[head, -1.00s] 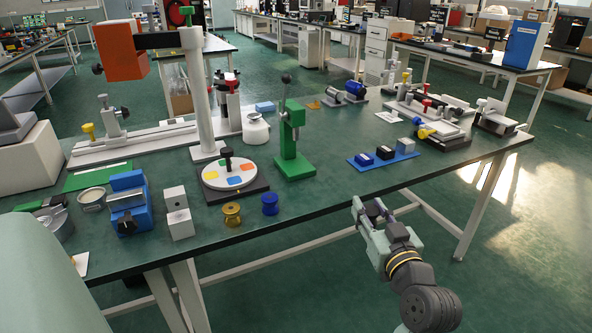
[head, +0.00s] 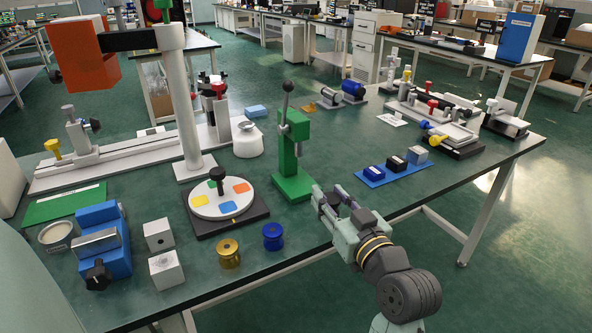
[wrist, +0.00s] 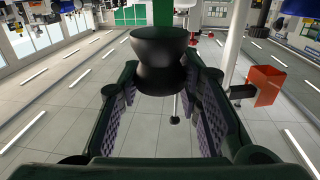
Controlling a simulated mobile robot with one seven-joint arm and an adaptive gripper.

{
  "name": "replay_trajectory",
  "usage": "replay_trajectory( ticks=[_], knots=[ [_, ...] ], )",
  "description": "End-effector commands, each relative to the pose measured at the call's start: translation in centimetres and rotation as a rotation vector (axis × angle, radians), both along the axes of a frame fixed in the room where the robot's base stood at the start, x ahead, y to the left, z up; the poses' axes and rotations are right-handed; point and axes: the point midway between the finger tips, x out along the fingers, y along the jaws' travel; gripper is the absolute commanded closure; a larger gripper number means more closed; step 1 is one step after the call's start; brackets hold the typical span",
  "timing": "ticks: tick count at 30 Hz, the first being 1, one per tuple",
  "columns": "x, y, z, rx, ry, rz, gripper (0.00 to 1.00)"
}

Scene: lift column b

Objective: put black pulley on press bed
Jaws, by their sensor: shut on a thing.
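The black pulley (wrist: 158,62), a dark spool with a narrow waist, is between the fingertips in the wrist view. My gripper (wrist: 158,84) is shut on it. In the head view my gripper (head: 327,200) is just right of the green press, at the table's near edge; the pulley cannot be clearly made out there. The green press (head: 294,150) stands upright with a dark lever and ball knob on top. Its flat green base, the press bed (head: 291,188), shows no object on it.
A gold pulley (head: 228,254) and a blue pulley (head: 272,237) stand at the front. Left of the press is a white disc (head: 214,207) with coloured patches and a black knob. A blue tray (head: 385,176) with small blocks lies to the right, with bare table around it.

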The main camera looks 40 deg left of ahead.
Motion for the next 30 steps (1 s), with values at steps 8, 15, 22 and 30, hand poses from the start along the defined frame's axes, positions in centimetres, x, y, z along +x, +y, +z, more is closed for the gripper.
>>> replay_trajectory(
  ticks=[8, 15, 22, 30],
  knots=[
    [3.4, 6.6, 0.3, -0.002, 0.000, 0.005, 0.86],
    [5.7, 10.5, 0.2, 0.000, -0.001, 0.002, 0.86],
    [6.7, 12.4, 0.2, -0.001, 0.000, 0.002, 0.86],
    [7.9, 14.6, -0.4, -0.001, 0.002, 0.001, 0.86]
  ],
)
